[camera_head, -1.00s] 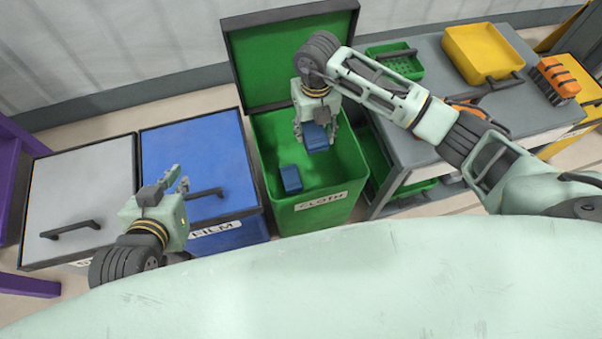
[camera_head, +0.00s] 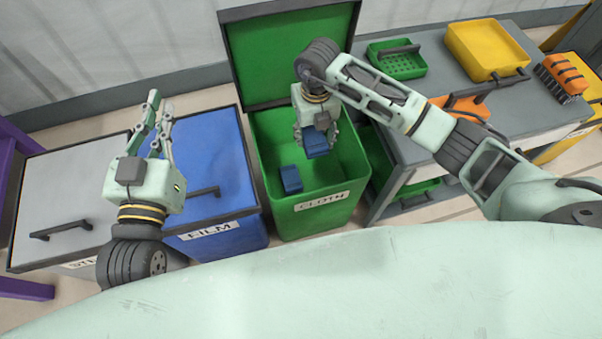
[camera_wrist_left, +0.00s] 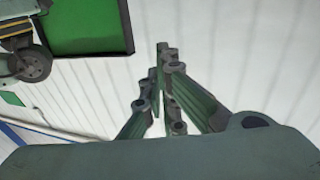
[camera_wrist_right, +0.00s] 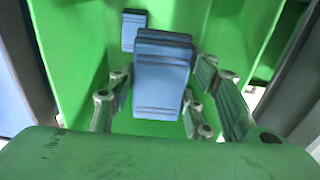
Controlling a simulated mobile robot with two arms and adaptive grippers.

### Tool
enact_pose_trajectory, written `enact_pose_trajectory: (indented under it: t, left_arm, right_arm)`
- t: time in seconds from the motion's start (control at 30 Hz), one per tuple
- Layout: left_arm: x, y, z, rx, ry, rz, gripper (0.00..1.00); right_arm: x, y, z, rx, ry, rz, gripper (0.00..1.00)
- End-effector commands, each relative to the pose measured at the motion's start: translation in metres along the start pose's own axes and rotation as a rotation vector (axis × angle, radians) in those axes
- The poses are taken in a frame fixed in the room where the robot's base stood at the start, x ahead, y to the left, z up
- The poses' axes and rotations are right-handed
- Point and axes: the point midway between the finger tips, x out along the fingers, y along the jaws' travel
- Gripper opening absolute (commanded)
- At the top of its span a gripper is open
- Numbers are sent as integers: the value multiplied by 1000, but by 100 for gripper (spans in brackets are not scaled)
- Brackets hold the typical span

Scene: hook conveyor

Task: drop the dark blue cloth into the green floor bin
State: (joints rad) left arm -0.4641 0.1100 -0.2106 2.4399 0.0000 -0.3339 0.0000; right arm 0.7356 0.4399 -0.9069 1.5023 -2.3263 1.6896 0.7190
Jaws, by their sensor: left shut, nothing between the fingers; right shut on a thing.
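The green floor bin (camera_head: 354,178), labelled CLOTH, stands open in the head view with its lid (camera_head: 290,58) raised behind it. My right gripper (camera_head: 317,148) is over the bin's opening, shut on a dark blue cloth (camera_head: 318,140), a folded block. In the right wrist view the held cloth (camera_wrist_right: 162,75) sits between the fingers, above the green interior. A second blue folded cloth (camera_head: 290,179) lies inside the bin, to the left of the held one. My left gripper (camera_head: 160,112) is shut and empty, above the blue and grey bins, fingers pointing up.
A blue bin (camera_head: 228,170) labelled FILM and a grey bin (camera_head: 75,200), both closed, stand left of the green bin.

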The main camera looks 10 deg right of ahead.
Motion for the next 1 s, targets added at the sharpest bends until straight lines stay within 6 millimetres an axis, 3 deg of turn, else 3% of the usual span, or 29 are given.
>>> enact_pose_trajectory:
  t: [0.23,0.6,0.63,0.87,1.0]
  left_arm:
    - [1,3,-20,-3,102,5,0]
    - [0,3,-24,-3,121,6,0]
    - [0,3,-24,-3,120,6,0]
    - [0,3,-24,-3,119,6,0]
    - [0,3,-24,-3,119,6,0]
  right_arm:
    - [5,0,0,0,0,0,20]
    - [6,0,0,0,0,1,20]
    - [6,0,0,0,0,1,49]
    - [6,0,0,0,0,0,68]
    - [6,0,0,0,0,0,68]
